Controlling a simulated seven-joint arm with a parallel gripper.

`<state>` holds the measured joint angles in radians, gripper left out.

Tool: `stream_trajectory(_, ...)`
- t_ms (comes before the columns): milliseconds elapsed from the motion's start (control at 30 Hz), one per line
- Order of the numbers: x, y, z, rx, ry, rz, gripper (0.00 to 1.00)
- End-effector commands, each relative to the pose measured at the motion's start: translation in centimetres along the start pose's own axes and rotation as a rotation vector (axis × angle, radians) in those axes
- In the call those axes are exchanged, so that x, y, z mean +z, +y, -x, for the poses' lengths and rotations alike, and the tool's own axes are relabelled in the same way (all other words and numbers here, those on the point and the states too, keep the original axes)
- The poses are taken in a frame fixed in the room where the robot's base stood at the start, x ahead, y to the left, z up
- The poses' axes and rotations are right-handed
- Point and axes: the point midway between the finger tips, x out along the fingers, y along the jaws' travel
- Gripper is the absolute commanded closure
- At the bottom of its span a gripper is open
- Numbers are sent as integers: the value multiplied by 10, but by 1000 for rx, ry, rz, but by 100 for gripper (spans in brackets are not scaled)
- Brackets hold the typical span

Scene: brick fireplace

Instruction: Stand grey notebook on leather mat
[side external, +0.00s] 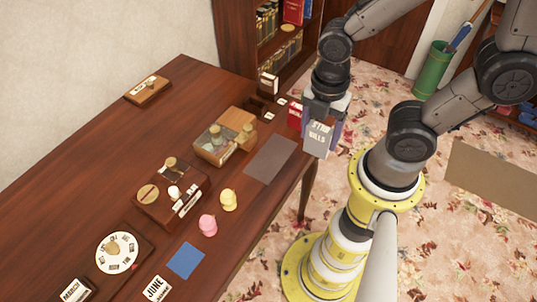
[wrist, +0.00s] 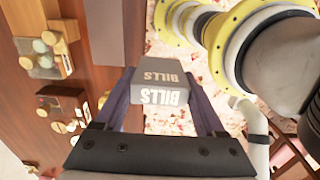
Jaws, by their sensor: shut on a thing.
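My gripper (side external: 322,122) is shut on a grey notebook (side external: 317,143) with BILLS in white letters. The notebook hangs below the fingers, apparently upright, near the table's right end. In the wrist view the grey notebook (wrist: 161,80) sits between the two dark fingers. The grey-brown leather mat (side external: 270,160) lies flat and bare on the table, left of and below the notebook in the side view. It also shows in part at the top of the wrist view (wrist: 120,32). The notebook is apart from the mat.
A red notebook (side external: 295,114) stands beside the grey one, partly hidden. A wooden box (side external: 222,146) with stamps stands left of the mat. Yellow (side external: 229,201) and pink (side external: 208,226) pieces and a blue pad (side external: 186,261) lie nearer the front. A bookshelf (side external: 262,48) stands behind.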

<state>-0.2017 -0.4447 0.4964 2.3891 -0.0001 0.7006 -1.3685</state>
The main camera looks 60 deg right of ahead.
Motion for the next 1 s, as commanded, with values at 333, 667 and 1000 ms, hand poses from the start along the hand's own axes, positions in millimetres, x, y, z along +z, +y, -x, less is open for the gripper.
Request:
stream_trajectory(333,-14,67,-32,-6,-1,1,85)
stream_trajectory(667,-23,115,-80,-4,-1,1,85)
stream_trajectory(1000,-26,130,-108,-5,-1,1,85)
